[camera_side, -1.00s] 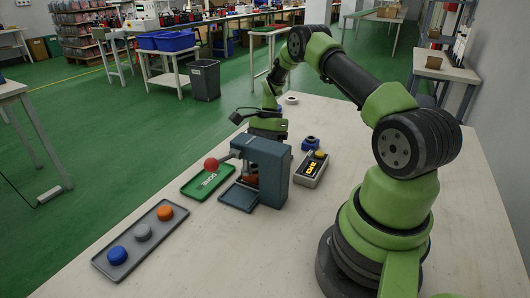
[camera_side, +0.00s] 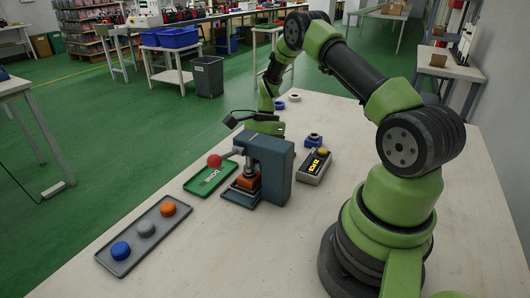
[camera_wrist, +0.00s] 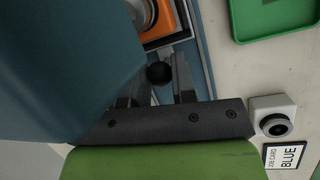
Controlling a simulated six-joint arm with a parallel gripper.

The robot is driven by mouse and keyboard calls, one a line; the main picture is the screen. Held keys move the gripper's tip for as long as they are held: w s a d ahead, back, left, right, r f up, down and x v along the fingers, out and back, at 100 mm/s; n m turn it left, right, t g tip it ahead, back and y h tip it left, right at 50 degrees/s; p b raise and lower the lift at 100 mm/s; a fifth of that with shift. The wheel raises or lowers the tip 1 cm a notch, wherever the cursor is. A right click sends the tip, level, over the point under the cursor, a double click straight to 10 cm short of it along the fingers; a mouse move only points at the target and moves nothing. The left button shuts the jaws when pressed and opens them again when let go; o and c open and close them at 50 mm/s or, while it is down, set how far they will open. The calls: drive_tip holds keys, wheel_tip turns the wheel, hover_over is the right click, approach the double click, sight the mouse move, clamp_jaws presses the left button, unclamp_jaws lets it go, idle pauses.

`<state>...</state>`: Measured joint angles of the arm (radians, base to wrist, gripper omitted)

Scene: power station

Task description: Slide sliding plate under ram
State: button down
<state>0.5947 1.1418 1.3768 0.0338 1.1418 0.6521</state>
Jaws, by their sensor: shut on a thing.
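The blue-grey press (camera_side: 277,165) stands on the table with a red-ball lever (camera_side: 214,161). The sliding plate (camera_wrist: 168,41) carries an orange block (camera_side: 248,182) and lies in the press opening, above the press's front base (camera_side: 238,198). In the wrist view the orange block (camera_wrist: 166,20) shows at the top, with a grey round part over its left side. My gripper (camera_wrist: 161,80) is shut on the plate's black knob (camera_wrist: 159,72). In the side view the fingers are hidden behind the press. The press body covers the left of the wrist view.
A green DONE tray (camera_side: 209,179) lies left of the press. A grey tray (camera_side: 144,235) holds blue, grey and orange discs. A grey box with a yellow button (camera_side: 314,167) and a blue ring (camera_side: 313,140) stand to the right. A BLUE job card (camera_wrist: 285,158) lies near my gripper.

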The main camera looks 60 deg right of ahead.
drive_tip(key=c, duration=0.9)
unclamp_jaws()
drive_tip(key=shift+a, duration=0.25)
drive_tip(key=shift+c, duration=0.2)
drive_tip(key=shift+d+r, duration=0.1)
drive_tip(key=v, duration=0.9)
drive_tip(key=shift+d+r, duration=0.2)
drive_tip(key=shift+r, duration=0.05)
drive_tip(key=shift+w, duration=0.1)
drive_tip(key=s+a+r+n+t+h, duration=0.3)
drive_tip(key=a+r+n, duration=0.5)
drive_tip(key=a+r, duration=0.6)
drive_tip(key=s+a+r+n+t, duration=0.2)
drive_tip(key=s+a+n, duration=0.1)
drive_tip(key=s, duration=0.4)
drive_tip(key=s+a+r+n+t, duration=0.2)
drive_tip(key=s+a+n+t, duration=0.1)
drive_tip(key=s+a+n, duration=0.1)
drive_tip(key=s+n, duration=0.1)
drive_tip(key=s, duration=0.1)
drive_tip(key=shift+s+r+n, duration=0.3)
drive_tip(key=shift+s+r, duration=0.05)
drive_tip(key=shift+s, duration=0.05)
